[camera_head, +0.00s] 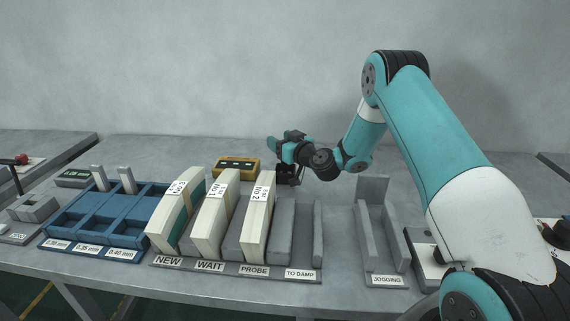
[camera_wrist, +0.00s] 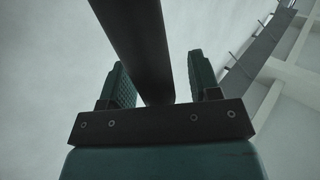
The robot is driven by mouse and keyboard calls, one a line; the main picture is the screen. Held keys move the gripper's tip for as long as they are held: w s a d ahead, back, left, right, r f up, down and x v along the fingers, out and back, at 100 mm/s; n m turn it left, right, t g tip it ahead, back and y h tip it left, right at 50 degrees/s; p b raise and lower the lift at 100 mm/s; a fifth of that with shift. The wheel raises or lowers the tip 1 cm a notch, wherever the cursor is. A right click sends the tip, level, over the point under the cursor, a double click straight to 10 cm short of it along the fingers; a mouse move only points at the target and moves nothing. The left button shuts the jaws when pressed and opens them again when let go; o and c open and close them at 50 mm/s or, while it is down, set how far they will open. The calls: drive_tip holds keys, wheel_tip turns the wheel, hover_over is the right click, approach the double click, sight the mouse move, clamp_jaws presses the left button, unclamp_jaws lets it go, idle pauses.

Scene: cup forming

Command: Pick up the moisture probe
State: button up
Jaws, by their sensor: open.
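A yellow box with a dark panel (camera_head: 237,167) stands at the back of the bench, behind the upright pieces; I cannot tell whether it belongs to the moisture probe. My gripper (camera_head: 284,141) is to its right and a little higher, pointing left. A small dark object (camera_head: 289,174) shows just below my gripper. In the wrist view, the jaws (camera_wrist: 160,78) are apart. A dark bar (camera_wrist: 138,40) runs from the top edge down to between them, with a gap on each side. I cannot tell whether this bar is the probe.
Tall pale pieces (camera_head: 211,222) labelled No 1 and No 2 stand in a grey rack (camera_head: 228,268) in front of my gripper. A blue tray (camera_head: 98,238) is at left. A grey jogging fixture (camera_head: 371,222) is at right. Some bare bench lies behind the tray.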

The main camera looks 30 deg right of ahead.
drive_tip(key=shift+c, duration=0.3)
drive_tip(key=c, duration=1)
drive_tip(key=shift+o, duration=0.2)
drive_tip(key=shift+r, duration=0.15)
